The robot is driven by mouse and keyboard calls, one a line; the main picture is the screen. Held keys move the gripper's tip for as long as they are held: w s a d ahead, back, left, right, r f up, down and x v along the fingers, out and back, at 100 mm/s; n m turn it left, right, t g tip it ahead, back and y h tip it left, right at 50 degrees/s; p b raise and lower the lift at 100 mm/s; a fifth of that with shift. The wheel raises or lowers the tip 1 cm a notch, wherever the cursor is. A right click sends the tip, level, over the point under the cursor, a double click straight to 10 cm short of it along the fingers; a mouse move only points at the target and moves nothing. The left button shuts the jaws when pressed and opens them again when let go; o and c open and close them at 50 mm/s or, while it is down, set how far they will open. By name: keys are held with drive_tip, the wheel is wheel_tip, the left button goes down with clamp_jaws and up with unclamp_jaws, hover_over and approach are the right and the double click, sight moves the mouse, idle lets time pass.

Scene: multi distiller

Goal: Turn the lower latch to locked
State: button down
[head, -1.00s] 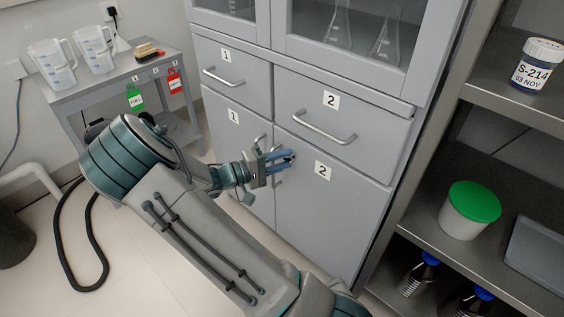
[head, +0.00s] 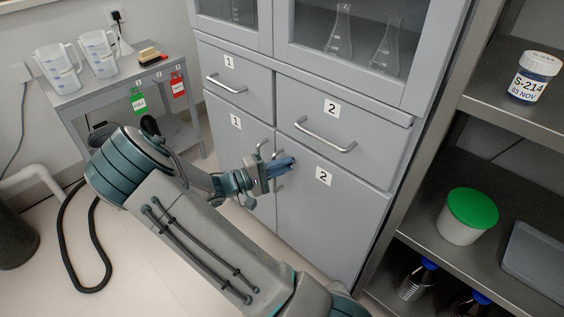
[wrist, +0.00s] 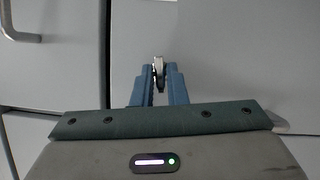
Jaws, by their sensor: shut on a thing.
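The latch (wrist: 158,68) is a small metal piece on the grey cabinet front. In the wrist view it sits between the two blue fingertips of my gripper (wrist: 158,82), which is shut on it. In the head view my gripper (head: 293,161) is at the upper left part of the lower door labelled 2 (head: 330,215), near the seam with the lower door labelled 1 (head: 236,138). There the fingers mostly hide the latch, and I cannot read its angle or any lock marking.
Bar handles stick out from drawer 1 (head: 227,84) and drawer 2 (head: 325,134). A dark shelf unit with a green-lidded tub (head: 468,215) stands at the right. A small grey table (head: 100,85) with jugs and tags stands at the left.

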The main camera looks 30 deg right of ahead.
drive_tip(key=shift+s+d+n+t+h+p, duration=0.1)
drive_tip(key=shift+n+t+h+p, duration=0.35)
drive_tip(key=shift+n+t+p, duration=1.65)
drive_tip(key=shift+s+d+n+t+h+p, duration=0.15)
drive_tip(key=shift+n+t+h+p, duration=0.4)
drive_tip(key=shift+n+p, duration=2.95)
drive_tip(key=shift+s+d+n+t+h+p, duration=0.1)
drive_tip(key=shift+n+t+h+p, duration=0.75)
drive_tip(key=shift+n, duration=3.65)
drive_tip(key=shift+f+n+t+y+p, duration=0.1)
drive_tip(key=shift+n+t+y+p, duration=0.3)
drive_tip(key=shift+t+y, duration=0.25)
drive_tip(key=c, duration=1.5)
unclamp_jaws()
drive_tip(key=shift+d, duration=0.1)
drive_tip(key=shift+f, duration=0.1)
